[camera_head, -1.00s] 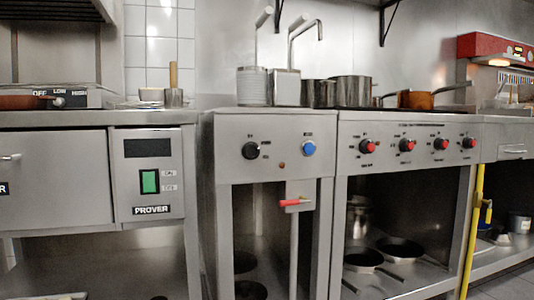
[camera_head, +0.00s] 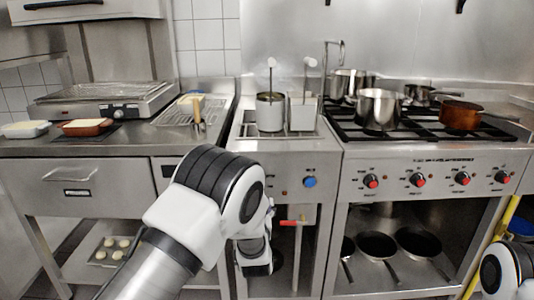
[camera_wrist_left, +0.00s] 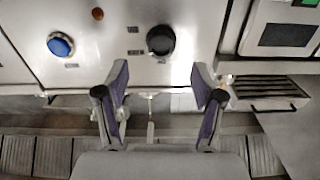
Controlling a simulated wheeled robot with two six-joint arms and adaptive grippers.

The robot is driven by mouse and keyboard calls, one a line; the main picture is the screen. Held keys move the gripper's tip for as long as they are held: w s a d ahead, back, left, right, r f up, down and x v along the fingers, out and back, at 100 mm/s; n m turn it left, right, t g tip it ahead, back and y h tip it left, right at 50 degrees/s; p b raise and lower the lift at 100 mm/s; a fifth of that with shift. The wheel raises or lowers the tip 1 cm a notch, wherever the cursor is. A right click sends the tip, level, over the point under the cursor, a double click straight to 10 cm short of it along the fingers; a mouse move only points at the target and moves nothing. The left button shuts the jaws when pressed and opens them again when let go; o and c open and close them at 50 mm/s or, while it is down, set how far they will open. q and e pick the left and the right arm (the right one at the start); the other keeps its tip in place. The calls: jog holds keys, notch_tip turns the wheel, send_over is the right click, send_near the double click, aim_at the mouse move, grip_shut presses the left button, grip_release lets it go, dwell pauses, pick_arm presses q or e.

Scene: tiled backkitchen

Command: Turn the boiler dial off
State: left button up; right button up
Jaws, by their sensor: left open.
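The boiler (camera_head: 318,160) is the narrow steel unit in the middle of the head view, with a pot and a basket on top. Its black dial (camera_wrist_left: 161,41) shows at the top middle of the left wrist view, and my arm hides it in the head view. The dial's pointer setting is unclear. A blue knob (camera_wrist_left: 60,44) is on the same panel, also seen in the head view (camera_head: 310,182). My left gripper (camera_wrist_left: 160,85) is open and empty, its fingers either side of the dial in the picture but apart from it. My right gripper is out of view.
A red-handled lever (camera_head: 291,222) sticks out below the panel. The stove (camera_head: 430,158) with red knobs stands to the right, holding pots and a copper pan (camera_head: 459,115). A drawer counter (camera_head: 78,190) is at left.

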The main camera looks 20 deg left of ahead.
pick_arm(q)
jog(key=b+x, duration=0.1)
jog(key=x, duration=0.7)
jog(key=shift+r, duration=0.25)
jog(key=shift+a, duration=0.1)
jog(key=c, duration=1.1)
